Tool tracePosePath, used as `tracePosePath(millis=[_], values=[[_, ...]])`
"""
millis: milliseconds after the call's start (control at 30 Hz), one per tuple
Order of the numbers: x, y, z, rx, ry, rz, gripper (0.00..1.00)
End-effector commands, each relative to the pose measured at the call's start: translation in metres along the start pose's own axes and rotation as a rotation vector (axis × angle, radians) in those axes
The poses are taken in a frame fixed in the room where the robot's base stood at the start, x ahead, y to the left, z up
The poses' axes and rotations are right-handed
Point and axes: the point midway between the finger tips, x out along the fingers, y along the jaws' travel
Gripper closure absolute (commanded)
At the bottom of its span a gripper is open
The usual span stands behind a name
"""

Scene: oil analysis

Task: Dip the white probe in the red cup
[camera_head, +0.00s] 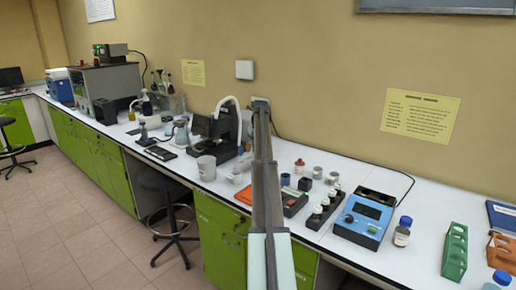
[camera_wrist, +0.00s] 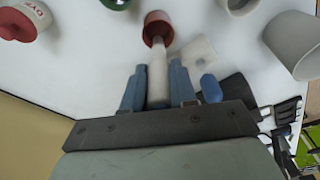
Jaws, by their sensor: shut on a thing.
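My gripper (camera_wrist: 156,75) is shut on the white probe (camera_wrist: 157,82), which stands between its two blue fingers in the wrist view. The probe points away from the camera toward the red cup (camera_wrist: 157,18). Its far tip overlaps the dark opening of the cup and appears to be at or inside it; how deep I cannot tell. In the head view my arm hides the gripper, the probe and the red cup.
Right beside the probe is a whitish piece (camera_wrist: 197,52) with a blue part (camera_wrist: 210,88). A grey-white cup (camera_wrist: 294,42) stands farther right. A red-and-white container marked DYE (camera_wrist: 20,20) is at the left. A blue device (camera_head: 364,220) is on the bench.

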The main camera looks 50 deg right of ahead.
Motion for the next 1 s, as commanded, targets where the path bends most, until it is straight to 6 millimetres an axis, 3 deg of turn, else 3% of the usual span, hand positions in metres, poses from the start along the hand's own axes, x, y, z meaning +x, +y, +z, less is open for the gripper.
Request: tracePosePath(millis=[1000], values=[[0.013, 0.000, 0.002, 0.000, -0.001, 0.000, 1.00]])
